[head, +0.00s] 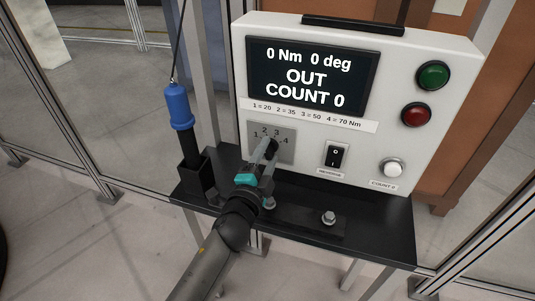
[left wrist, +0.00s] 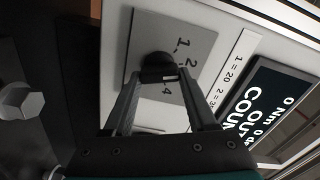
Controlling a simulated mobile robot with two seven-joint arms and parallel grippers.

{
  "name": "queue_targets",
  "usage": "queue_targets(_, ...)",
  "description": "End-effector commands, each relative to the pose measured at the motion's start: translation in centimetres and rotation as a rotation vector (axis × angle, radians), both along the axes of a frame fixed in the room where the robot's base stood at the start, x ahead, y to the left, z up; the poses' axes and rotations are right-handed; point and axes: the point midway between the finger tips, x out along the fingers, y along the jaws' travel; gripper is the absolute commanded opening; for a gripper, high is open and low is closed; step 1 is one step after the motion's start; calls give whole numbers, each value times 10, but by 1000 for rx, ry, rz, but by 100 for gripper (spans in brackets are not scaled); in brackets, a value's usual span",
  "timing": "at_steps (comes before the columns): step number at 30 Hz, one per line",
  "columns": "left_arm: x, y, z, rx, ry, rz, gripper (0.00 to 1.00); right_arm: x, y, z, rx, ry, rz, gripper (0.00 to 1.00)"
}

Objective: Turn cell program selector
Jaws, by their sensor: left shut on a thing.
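The cell program selector (left wrist: 157,62) is a dark round knob on a grey plate marked 1 to 4, low on the left of a white control box. In the head view the selector plate (head: 259,134) is partly covered by my gripper. My left gripper (head: 269,146) reaches up from below, its fingertips at the knob. In the left wrist view both fingers of the gripper (left wrist: 160,80) close in on the knob from either side. The knob's pointer direction is hard to tell. My right gripper is not in view.
The display (head: 312,76) reads 0 Nm, 0 deg, OUT, COUNT 0. A black rocker switch (head: 335,156), a white button (head: 393,168), and green (head: 433,75) and red (head: 416,114) buttons sit to the right. A blue-topped tool (head: 179,106) stands in a holder at left. A bolt (head: 328,217) stands on the black shelf.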

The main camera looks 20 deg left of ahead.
Motion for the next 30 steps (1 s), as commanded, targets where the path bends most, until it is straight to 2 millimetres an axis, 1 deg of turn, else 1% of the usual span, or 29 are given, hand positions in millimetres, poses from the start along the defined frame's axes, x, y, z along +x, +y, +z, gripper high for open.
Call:
queue_targets(9, 0, 0, 0, 1, 0, -1, 2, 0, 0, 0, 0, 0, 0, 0)
queue_targets(10, 0, 0, 0, 1, 0, -1, 58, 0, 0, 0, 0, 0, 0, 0)
queue_targets(18, 0, 0, 0, 1, 0, 0, 88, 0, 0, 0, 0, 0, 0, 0)
queue_targets(26, -1, 0, 0, 0, 0, 0, 88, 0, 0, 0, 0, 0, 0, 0)
queue_targets(30, -9, 0, -1, 0, 2, 0, 88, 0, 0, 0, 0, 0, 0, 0)
